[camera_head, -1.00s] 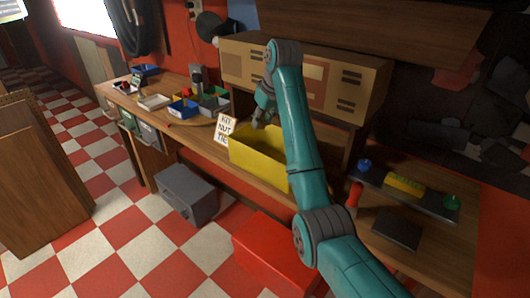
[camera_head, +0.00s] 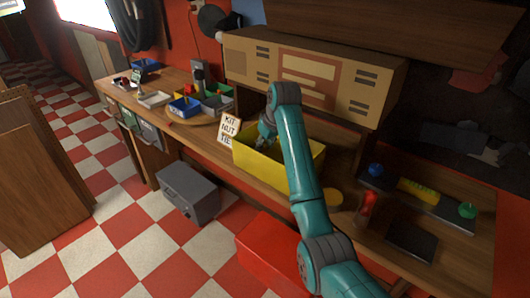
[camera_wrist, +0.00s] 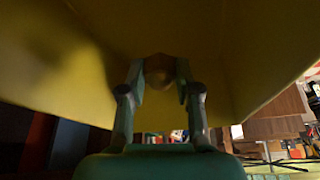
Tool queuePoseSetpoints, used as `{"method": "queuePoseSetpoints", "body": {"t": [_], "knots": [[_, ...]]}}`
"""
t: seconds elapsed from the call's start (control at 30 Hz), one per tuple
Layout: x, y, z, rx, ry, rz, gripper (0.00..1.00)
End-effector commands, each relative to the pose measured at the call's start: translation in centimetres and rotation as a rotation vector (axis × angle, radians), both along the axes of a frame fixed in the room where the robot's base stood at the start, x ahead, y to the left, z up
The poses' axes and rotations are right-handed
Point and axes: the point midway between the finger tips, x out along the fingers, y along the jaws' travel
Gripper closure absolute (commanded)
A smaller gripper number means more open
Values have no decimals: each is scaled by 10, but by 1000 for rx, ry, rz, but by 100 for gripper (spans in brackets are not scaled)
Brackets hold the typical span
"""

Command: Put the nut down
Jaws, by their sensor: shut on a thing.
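My gripper (camera_wrist: 158,85) is shut on the nut (camera_wrist: 158,70), a small brownish piece between the fingertips in the wrist view. The dim light hides its exact shape. The yellow bin (camera_head: 245,157) stands on the workbench, and its walls fill most of the wrist view (camera_wrist: 225,60). In the head view my gripper (camera_head: 265,140) reaches down into the bin at its left part. The fingertips and the nut are hidden there. I cannot tell whether the nut touches the bin's floor.
A card reading "KIT NUT TIE" (camera_head: 230,128) stands at the bin's left end. Blue and grey trays (camera_head: 185,107) lie further left on the bench. A red cylinder (camera_head: 369,205) and a dark rack (camera_head: 420,195) are to the right. A beige cabinet (camera_head: 310,80) stands behind.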

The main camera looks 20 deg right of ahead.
Motion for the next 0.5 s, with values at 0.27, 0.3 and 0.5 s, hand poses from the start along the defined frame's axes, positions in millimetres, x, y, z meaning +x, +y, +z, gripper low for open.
{"method": "queuePoseSetpoints", "body": {"t": [0.27,0.3,0.5], "knots": [[0,0,-30,0,1,0,100],[0,0,-30,0,0,1,100],[0,0,-30,0,1,0,100]]}}
